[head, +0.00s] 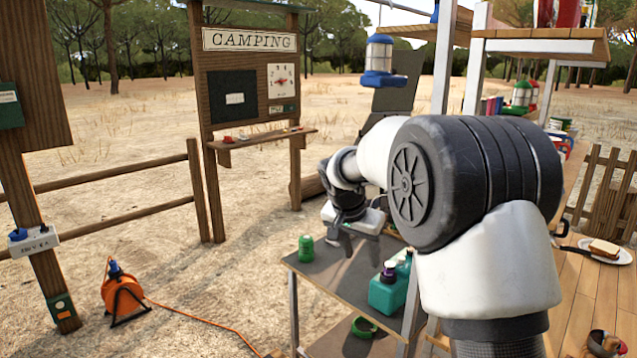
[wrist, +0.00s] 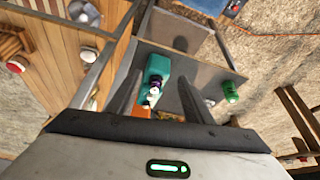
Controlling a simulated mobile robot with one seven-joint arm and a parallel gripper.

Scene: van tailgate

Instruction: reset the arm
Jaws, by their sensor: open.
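My arm reaches from the right across the head view, and my gripper (head: 358,254) hangs pointing down over a small grey side table (head: 330,262). In the wrist view my gripper (wrist: 158,85) shows two dark fingers spread apart, with nothing held between them. Beyond the fingers, below, stands a teal jug (head: 388,290), which also shows in the wrist view (wrist: 157,66). A green can (head: 306,248) stands on the table to the left of the gripper, and it shows at the right in the wrist view (wrist: 231,92). The fingers appear apart from both.
A wooden counter (head: 590,290) with a plate of bread (head: 605,250) lies at the right. A blue lantern (head: 380,62) hangs above the arm. A camping board (head: 250,80) stands behind, and an orange cable reel (head: 124,296) sits on the ground at left.

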